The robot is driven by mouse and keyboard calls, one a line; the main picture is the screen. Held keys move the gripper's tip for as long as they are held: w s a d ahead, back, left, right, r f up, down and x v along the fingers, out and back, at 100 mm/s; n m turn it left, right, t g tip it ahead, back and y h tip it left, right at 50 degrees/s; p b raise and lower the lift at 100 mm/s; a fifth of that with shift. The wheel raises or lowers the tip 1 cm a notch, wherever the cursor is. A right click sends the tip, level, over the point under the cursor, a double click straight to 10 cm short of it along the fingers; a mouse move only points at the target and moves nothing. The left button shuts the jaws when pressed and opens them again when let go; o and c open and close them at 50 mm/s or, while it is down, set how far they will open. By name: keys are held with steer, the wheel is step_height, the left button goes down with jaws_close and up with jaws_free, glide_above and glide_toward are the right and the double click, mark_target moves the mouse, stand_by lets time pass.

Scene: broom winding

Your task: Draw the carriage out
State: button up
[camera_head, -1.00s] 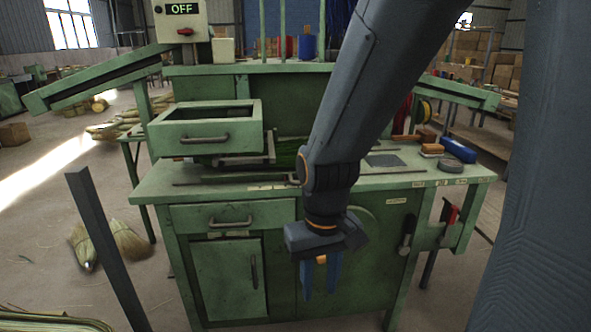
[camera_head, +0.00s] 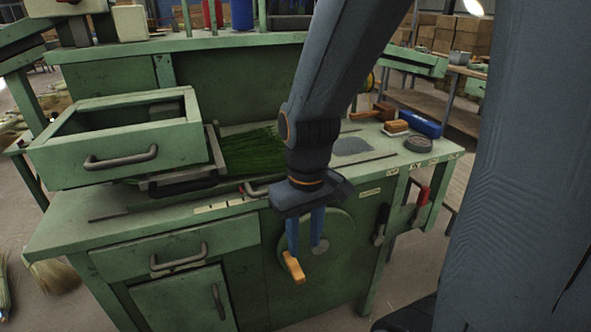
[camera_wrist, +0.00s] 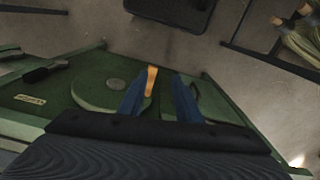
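An open-topped green box (camera_head: 105,165) with a grey bar handle (camera_head: 121,158) stands at the left on the green workbench. Under its right side is a low metal frame (camera_head: 213,148) with a dark handle (camera_head: 184,184). I cannot tell for certain which of these is the carriage. My gripper (camera_head: 304,240) points down in front of the bench front, to the right of and lower than both handles. Its blue fingers are apart, with nothing seen held. They also show apart in the wrist view (camera_wrist: 162,88).
A round green disc (camera_head: 337,235) is on the bench front, with an orange grip (camera_head: 293,268) near my fingertips. Green bristles (camera_head: 252,152) lie on the bench behind my arm. A drawer (camera_head: 178,250) is below the left side. A blue box (camera_head: 412,123) is at right.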

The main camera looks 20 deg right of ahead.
steer(key=w+d+r+n+t+p, duration=0.2)
steer(key=w+r+n+p, duration=0.5)
steer(key=w+r+n, duration=0.6)
steer(key=shift+w+d+f+n+p, duration=0.15)
steer(key=shift+w+f+n, duration=0.4)
steer(key=shift+f, duration=1)
steer(key=shift+w+a+f+n+p, duration=0.15)
steer(key=shift+w+f+n, duration=0.35)
steer(key=shift+f, duration=1)
steer(key=shift+w+d+f+n+p, duration=0.15)
steer(key=shift+w+f+n, duration=0.35)
steer(key=shift+f, duration=1.05)
steer(key=shift+s, duration=0.1)
jaws_close()
